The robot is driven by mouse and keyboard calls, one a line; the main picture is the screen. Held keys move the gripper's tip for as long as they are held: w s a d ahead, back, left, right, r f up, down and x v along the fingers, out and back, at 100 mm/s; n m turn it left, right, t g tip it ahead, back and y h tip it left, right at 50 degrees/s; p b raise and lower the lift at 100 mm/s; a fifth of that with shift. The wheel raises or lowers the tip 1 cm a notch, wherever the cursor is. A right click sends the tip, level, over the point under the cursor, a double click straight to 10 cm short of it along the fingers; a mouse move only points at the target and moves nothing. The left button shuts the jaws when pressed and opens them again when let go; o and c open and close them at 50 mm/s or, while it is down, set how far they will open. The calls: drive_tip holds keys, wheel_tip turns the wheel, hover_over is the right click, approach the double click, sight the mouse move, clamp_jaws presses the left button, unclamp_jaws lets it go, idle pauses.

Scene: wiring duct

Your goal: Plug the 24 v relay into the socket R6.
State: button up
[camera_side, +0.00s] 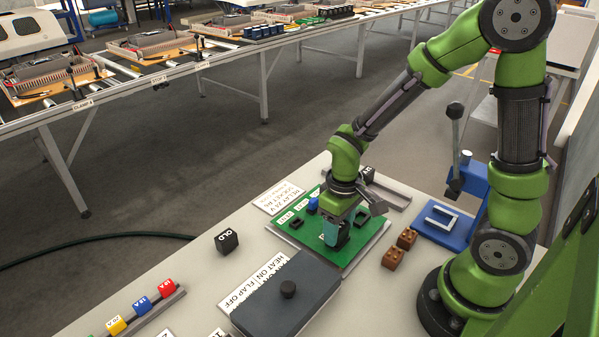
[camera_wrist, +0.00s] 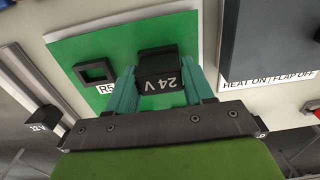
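My gripper (camera_side: 338,234) is over the green board (camera_side: 352,255), pointing down. In the wrist view its teal fingers (camera_wrist: 160,90) are shut on the sides of a black relay marked 24 V (camera_wrist: 160,72). The relay is at the board, but I cannot tell whether it is seated or just above it. No R6 label is readable; the spot under the relay is hidden. An empty black socket (camera_wrist: 95,72) marked R5 lies left of the relay in the wrist view. A blue relay (camera_side: 312,206) stands on the board in the side view.
A black block marked OLD (camera_side: 227,241) lies to the left. Brown blocks (camera_side: 391,258) and a blue lever fixture (camera_side: 445,226) are on the right. A grey rail (camera_side: 391,194) lies behind the board.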

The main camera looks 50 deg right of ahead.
drive_tip(key=o, duration=0.5)
wheel_tip(320, 180, up, 17)
drive_tip(key=shift+f, duration=0.1)
idle(0.3)
drive_tip(key=s+r+m+t, duration=0.1)
drive_tip(key=t, duration=0.1)
drive_tip(key=s+a+r+m+t+y, duration=0.1)
drive_tip(key=s+t, duration=0.1)
drive_tip(key=s+r+m+t+y, duration=0.1)
drive_tip(key=m+t, duration=0.1)
drive_tip(key=t, duration=0.1)
drive_tip(key=shift+s+a+r, duration=0.15)
drive_tip(key=shift+s+r, duration=0.05)
drive_tip(key=shift+s, duration=0.05)
